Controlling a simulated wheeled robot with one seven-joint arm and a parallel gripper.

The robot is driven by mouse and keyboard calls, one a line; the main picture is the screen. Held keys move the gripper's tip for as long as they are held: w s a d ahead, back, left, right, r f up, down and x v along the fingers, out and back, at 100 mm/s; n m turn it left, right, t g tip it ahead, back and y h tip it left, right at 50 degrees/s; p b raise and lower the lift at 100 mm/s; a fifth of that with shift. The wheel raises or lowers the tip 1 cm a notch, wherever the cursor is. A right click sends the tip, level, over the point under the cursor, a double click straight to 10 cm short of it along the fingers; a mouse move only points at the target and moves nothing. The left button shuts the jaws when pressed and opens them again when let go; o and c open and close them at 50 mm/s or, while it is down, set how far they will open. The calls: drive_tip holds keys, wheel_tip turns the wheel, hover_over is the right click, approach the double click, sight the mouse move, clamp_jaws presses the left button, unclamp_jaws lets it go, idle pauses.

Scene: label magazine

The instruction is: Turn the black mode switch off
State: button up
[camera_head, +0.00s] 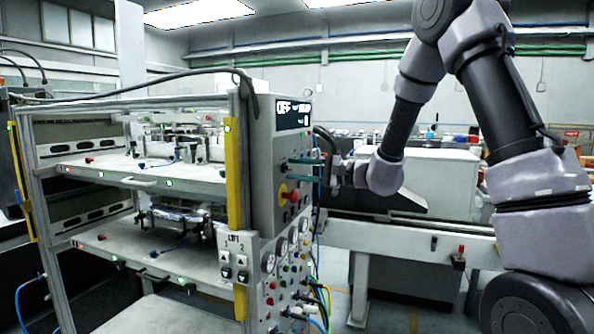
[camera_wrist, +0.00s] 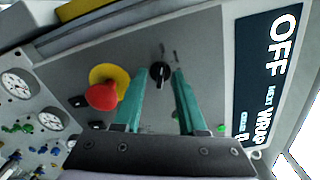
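The black mode switch (camera_wrist: 160,74) is a small knob on the grey control panel (camera_wrist: 205,75), seen in the wrist view. My gripper (camera_wrist: 160,73) is open, with its two teal fingers on either side of the switch in that view. A gap shows between the switch and each finger; whether the tips reach the panel is hard to tell. The dark display (camera_wrist: 270,75) on the panel reads OFF in large letters.
A red emergency button (camera_wrist: 102,96) on a yellow disc sits left of the fingers in the wrist view. Black buttons, a green light (camera_wrist: 221,128) and gauges (camera_wrist: 18,84) are near. The shelved rack (camera_head: 140,175) stands left of the panel, with cables hanging below.

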drive_tip(key=v, duration=1)
drive_tip(key=shift+d, duration=0.4)
drive_tip(key=shift+s+r, duration=0.1)
drive_tip(key=shift+s, duration=0.1)
drive_tip(key=s+d+r+n+g+h, duration=0.25)
drive_tip(key=s+n+g+h, duration=0.3)
drive_tip(key=s, duration=0.95)
drive_tip(key=s+d+r+t+h, duration=0.2)
drive_tip(key=s+d+t+h, duration=0.1)
drive_tip(key=d, duration=0.3)
drive_tip(key=s+d+r+m+t+h, duration=0.1)
drive_tip(key=s+d+r+t+h, duration=0.1)
drive_tip(key=d+h, duration=0.4)
drive_tip(key=shift+s+d+r+t, duration=0.3)
drive_tip(key=shift+s+d+t, duration=0.4)
drive_tip(key=shift+s, duration=0.4)
